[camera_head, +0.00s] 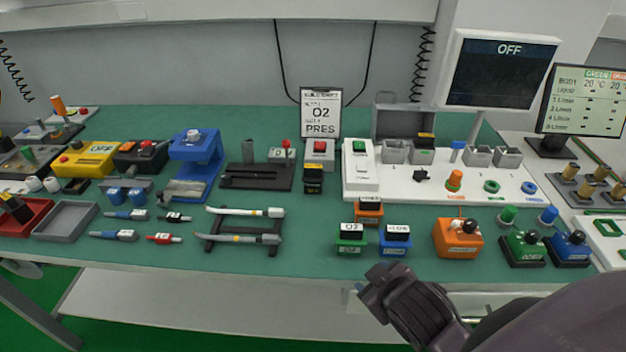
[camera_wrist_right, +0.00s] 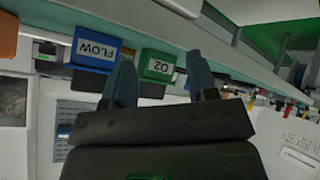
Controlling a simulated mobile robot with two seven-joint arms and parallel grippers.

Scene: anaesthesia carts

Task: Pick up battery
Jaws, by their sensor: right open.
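No label in view reads battery. A small black block with a yellow band (camera_head: 313,179) stands on the green mat before a red-button box, and may be the battery. My left gripper does not show.
The green O2 block (camera_head: 351,238), a blue block (camera_head: 395,240) and an orange block (camera_head: 369,213) stand near the front edge. The mat between rack and blocks is clear.

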